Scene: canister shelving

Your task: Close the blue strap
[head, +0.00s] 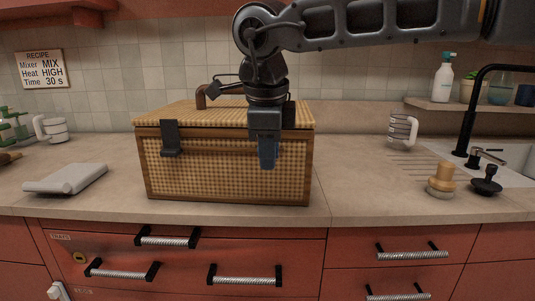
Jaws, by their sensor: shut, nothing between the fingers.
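A wicker basket (222,180) with a brown wooden frame stands on the counter, and its woven lid (180,113) is down. The blue strap (268,154) shows on the right part of the basket's front, just below my gripper (266,136). Its upper part is hidden behind my gripper, so I cannot tell whether it is fastened. My gripper points down in front of the basket, shut and empty. It is close to the strap, but contact cannot be told. A black strap (170,138) hangs over the front edge on the left.
A wooden-handled tool (441,180) and a black one (486,180) are near the sink. The counter (350,190) just right of the basket is clear.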

